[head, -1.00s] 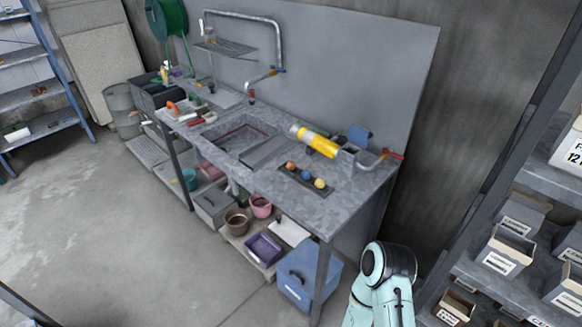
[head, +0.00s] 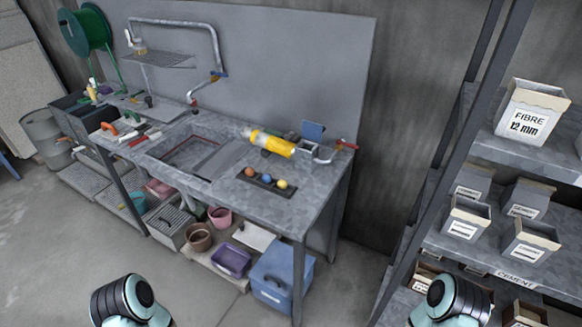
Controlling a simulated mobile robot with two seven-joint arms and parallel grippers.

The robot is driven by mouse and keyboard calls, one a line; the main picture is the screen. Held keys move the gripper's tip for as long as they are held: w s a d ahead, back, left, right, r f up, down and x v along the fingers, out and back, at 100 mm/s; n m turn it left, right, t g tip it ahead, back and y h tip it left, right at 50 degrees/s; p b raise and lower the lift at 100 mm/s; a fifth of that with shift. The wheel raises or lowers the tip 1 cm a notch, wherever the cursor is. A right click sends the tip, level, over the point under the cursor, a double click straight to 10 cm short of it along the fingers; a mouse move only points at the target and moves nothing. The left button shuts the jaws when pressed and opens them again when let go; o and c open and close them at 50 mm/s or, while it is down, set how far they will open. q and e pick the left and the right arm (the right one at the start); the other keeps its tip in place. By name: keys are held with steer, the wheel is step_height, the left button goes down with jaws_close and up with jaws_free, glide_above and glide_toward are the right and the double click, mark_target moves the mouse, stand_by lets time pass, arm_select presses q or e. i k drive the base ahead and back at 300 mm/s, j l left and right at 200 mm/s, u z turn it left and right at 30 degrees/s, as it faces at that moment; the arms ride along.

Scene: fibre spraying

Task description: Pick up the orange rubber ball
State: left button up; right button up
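The orange rubber ball (head: 250,172) sits at the left end of a dark narrow tray (head: 258,184) on the grey workbench (head: 222,198). A blue ball (head: 266,179) and a yellow ball (head: 282,184) sit beside it in a row to the right. Parts of my two arms show at the bottom edge, left and right, well short of the bench. Neither gripper is in the picture.
A yellow cylinder (head: 272,143) lies on the bench behind the balls. A sink (head: 185,150) is to their left. Buckets and a blue box (head: 281,276) stand under the bench. A shelf rack with boxes (head: 530,112) stands at the right. Floor in front is clear.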

mark_target(249, 172)
steer(key=i+j+z, duration=0.1)
steer(key=j+z, duration=0.25)
steer(key=j, duration=0.15)
steer(key=j+z, duration=0.75)
steer(key=j, duration=0.8)
steer(key=k+j, duration=0.1)
steer(key=j, duration=0.45)
steer(key=j+z, duration=0.15)
steer(key=j, duration=0.35)
steer(key=k, duration=0.05)
